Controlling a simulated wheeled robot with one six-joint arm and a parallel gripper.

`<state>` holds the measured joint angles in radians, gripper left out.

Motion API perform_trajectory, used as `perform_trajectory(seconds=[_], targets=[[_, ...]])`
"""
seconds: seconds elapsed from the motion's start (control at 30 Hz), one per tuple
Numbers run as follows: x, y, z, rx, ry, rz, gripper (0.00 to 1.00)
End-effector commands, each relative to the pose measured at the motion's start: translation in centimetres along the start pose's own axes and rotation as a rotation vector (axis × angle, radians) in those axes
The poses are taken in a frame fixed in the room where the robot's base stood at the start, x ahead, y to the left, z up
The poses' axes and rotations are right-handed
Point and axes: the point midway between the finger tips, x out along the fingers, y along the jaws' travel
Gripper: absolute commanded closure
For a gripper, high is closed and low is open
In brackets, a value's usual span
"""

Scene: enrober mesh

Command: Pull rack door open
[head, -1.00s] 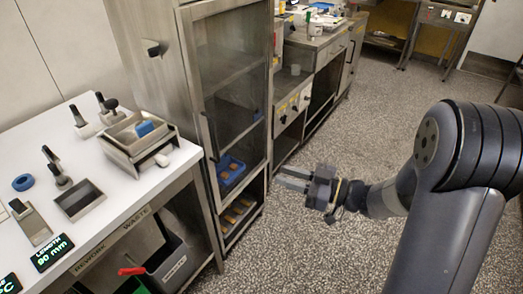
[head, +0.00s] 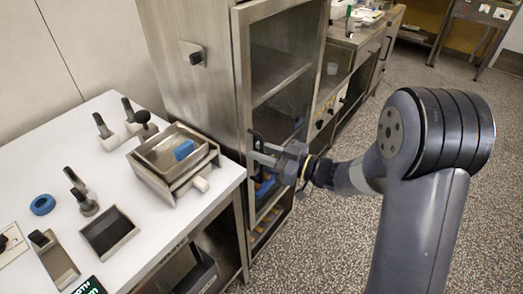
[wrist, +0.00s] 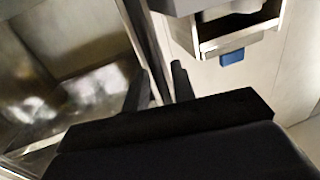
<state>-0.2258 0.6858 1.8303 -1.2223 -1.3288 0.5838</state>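The rack door (head: 241,75) is a steel-framed glass panel on the tall steel cabinet, and it looks shut. Its dark upright handle (head: 256,138) is on the left side of the frame, partly hidden by my gripper. My gripper (head: 262,154) is at the handle, reaching in from the right. In the wrist view, my gripper's two dark fingers (wrist: 158,88) stand apart, with a strip of the door's steel frame (wrist: 146,45) between and beyond them. I cannot tell whether the fingers touch the handle.
A white worktable (head: 120,215) stands left of the rack, close to the door, with a steel tray unit (head: 170,160), a blue ring (head: 42,205) and small tools on it. A steel counter (head: 345,45) stands beyond the rack. The speckled floor (head: 335,230) is clear on the right.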

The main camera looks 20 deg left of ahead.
Motion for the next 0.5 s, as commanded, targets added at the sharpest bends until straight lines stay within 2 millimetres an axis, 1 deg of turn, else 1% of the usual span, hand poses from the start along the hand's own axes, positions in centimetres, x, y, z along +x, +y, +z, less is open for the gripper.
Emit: perform_trajectory(seconds=[0.1, 0.37, 0.5], targets=[[0.49, -0.01, -0.01, 0.001, 0.001, 0.000, 0.75], [0.51, 0.01, 0.00, 0.001, 0.000, 0.001, 0.76], [0.50, 0.00, 0.00, 0.000, 0.000, 0.001, 0.88]])
